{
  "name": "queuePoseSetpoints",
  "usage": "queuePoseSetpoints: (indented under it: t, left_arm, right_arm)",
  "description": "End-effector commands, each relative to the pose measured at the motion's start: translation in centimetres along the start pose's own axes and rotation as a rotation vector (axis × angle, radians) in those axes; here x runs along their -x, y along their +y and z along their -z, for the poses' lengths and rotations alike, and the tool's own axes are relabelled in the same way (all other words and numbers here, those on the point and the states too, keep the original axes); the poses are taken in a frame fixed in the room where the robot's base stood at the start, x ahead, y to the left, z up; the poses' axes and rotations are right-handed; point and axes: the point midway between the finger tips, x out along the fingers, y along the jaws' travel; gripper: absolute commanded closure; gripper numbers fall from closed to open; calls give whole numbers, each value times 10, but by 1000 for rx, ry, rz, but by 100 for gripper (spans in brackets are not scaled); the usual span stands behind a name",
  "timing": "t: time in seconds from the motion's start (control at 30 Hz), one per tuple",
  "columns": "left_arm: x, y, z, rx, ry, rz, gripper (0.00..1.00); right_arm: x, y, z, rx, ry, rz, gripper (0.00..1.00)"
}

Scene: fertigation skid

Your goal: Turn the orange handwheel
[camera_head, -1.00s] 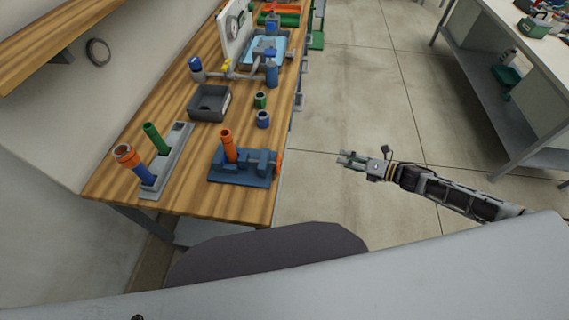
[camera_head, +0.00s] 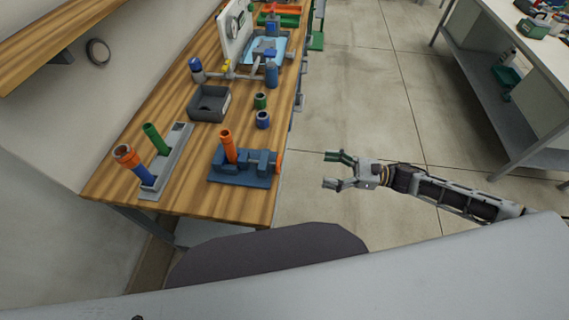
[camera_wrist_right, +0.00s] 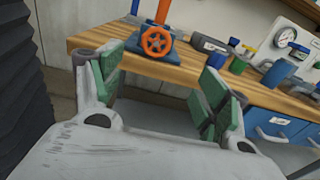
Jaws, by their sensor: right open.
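The orange handwheel (camera_wrist_right: 157,41) faces me in the right wrist view, on the end of a blue fixture with an orange post. In the head view the handwheel (camera_head: 279,162) shows edge-on at the right end of the blue fixture (camera_head: 243,178), by the bench's right edge. My right gripper (camera_head: 326,170) is open and empty, to the right of the handwheel and apart from it, over the floor. In the right wrist view its green-padded fingers (camera_wrist_right: 162,90) are spread, with the handwheel beyond and between them. My left gripper is not in view.
The wooden bench (camera_head: 200,195) also holds a grey rack (camera_head: 173,158) with colored posts, a dark tray (camera_head: 209,104), a green cup (camera_head: 260,101) and a blue cup (camera_head: 263,119). Open floor (camera_head: 350,95) lies between it and the white bench at right.

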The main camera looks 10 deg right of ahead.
Motion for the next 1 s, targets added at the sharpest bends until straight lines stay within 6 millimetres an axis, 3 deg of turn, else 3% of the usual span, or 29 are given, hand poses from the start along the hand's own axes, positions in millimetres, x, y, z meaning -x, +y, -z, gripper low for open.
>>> queuePoseSetpoints:
  t: [0.27, 0.73, 1.0]
  left_arm:
    - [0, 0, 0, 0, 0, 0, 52]
    - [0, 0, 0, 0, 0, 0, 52]
    - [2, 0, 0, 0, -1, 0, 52]
  right_arm:
    - [0, 5, -4, 132, -18, -22, 25]
    - [-2, 5, -4, 135, -19, -21, 25]
    - [-14, 5, -5, 135, -20, -21, 25]
